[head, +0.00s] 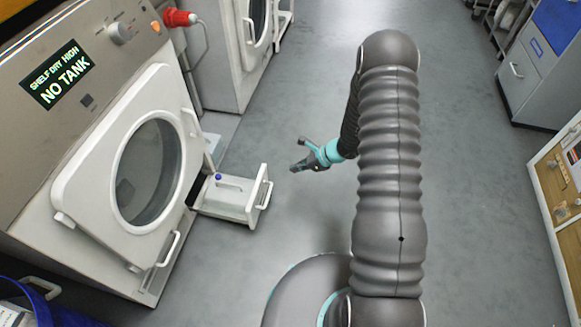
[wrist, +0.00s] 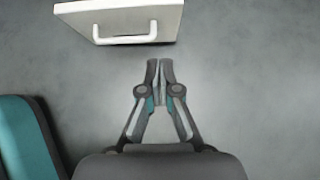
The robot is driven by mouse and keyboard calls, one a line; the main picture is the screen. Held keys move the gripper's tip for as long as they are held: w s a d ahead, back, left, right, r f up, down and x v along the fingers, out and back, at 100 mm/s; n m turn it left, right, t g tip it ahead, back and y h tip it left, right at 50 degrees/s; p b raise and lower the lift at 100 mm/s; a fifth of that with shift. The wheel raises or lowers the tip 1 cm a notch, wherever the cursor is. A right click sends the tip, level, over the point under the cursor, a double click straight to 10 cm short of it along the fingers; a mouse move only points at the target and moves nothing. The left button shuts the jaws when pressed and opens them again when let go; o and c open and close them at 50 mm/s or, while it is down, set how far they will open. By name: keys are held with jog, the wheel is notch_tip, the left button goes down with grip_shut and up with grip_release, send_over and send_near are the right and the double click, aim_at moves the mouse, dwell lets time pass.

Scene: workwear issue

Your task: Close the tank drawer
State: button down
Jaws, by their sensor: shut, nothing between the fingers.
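The tank drawer (head: 232,200) is pulled out from the lower right of the dryer front in the head view. Its pale front panel with a bar handle (head: 265,194) faces my gripper. The drawer front also shows at the top of the wrist view (wrist: 120,14), with its white handle (wrist: 124,38). A pale tank with a blue cap (head: 218,176) sits in the drawer. My gripper (head: 293,169) is shut and empty, a short way to the right of the drawer front. In the wrist view my fingertips (wrist: 160,66) are together, apart from the handle and slightly right of it.
The dryer (head: 60,190) has a shut round door (head: 150,172) and a display (head: 57,75) reading "SHELF DRY HIGH" and "NO TANK". A blue basket (head: 45,305) is at lower left. Cabinets (head: 535,75) stand at right. The grey floor (head: 300,100) between is clear.

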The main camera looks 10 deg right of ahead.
aim_at(264, 174)
jog(key=shift+w+a+f, duration=0.55)
jog(key=shift+a+f, duration=0.4)
jog(key=shift+a, duration=0.6)
jog(key=shift+w+a+f, duration=0.5)
jog(key=shift+a+f, duration=0.45)
jog(key=shift+a, duration=0.55)
jog(key=shift+w+a+f, duration=0.55)
jog(key=shift+a+f, duration=0.4)
jog(key=shift+a, duration=0.6)
